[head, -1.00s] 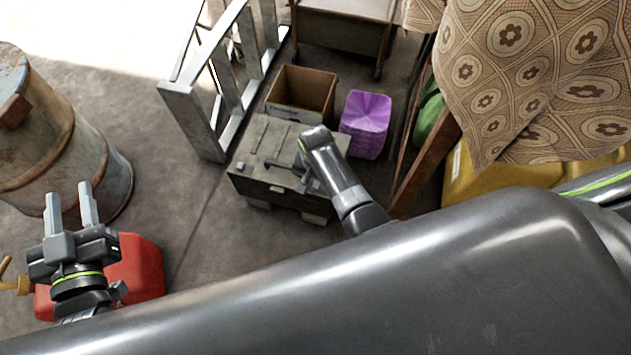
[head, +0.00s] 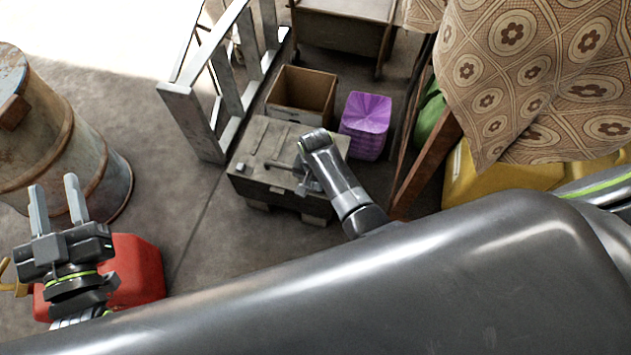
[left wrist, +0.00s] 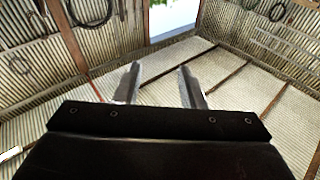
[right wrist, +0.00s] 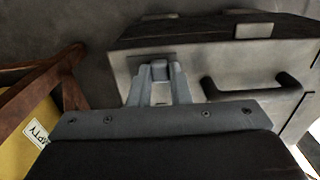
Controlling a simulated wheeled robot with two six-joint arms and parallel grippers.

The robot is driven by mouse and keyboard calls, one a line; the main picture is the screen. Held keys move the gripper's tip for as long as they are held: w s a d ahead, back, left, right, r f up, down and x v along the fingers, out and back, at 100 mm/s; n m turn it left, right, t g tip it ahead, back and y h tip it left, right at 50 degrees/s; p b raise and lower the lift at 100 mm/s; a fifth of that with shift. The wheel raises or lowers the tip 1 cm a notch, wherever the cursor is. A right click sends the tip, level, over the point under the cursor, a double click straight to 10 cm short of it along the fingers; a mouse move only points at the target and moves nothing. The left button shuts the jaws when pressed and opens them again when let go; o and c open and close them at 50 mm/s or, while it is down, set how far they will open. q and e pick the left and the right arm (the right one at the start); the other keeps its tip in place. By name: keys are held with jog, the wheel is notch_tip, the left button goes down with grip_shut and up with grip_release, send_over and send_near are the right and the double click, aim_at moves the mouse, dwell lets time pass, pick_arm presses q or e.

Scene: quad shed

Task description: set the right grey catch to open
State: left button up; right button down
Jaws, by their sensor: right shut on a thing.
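A grey case (head: 250,186) stands low on the floor in the head view. Its right grey catch (right wrist: 159,70) sits between the fingertips of my right gripper (right wrist: 158,82) in the right wrist view. The gripper is shut on it, and the fingers hide part of it. Whether the catch is open or closed I cannot tell. A dark handle (right wrist: 252,94) is on the case face to the right of the gripper. In the head view my right wrist hides the right catch. A left catch (head: 240,167) shows on the case. My left gripper (head: 54,182) is open and empty.
A cardboard box (head: 301,92) and a purple stack (head: 365,122) stand behind the case. A metal frame (head: 202,125) is at its left. A wooden beam (head: 428,165) and yellow container (head: 480,182) are at right. A red can (head: 138,270) and rusty barrel (head: 75,150) are near my left gripper.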

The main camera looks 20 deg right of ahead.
jog(key=shift+s+d+p, duration=0.3)
jog(key=shift+d+p, duration=0.15)
jog(key=shift+p, duration=0.25)
jog(key=shift+s+d+p, duration=0.3)
jog(key=shift+d+p, duration=0.15)
jog(key=shift+p, duration=0.15)
pick_arm(q)
jog(key=s+f+g+h, duration=0.1)
jog(key=s+f+g, duration=0.2)
jog(key=f+g, duration=0.2)
jog(key=s+d+f+n+g, duration=0.1)
jog(key=s+f+g, duration=0.3)
jog(key=f, duration=0.7)
jog(key=shift+d+f+g+h, duration=0.3)
jog(key=shift+f+g+h, duration=0.1)
jog(key=shift+g, duration=0.8)
pick_arm(e)
jog(key=shift+d, duration=0.1)
jog(key=c, duration=1.3)
grip_release()
jog(key=shift+s, duration=0.1)
pick_arm(q)
jog(key=shift+r, duration=0.1)
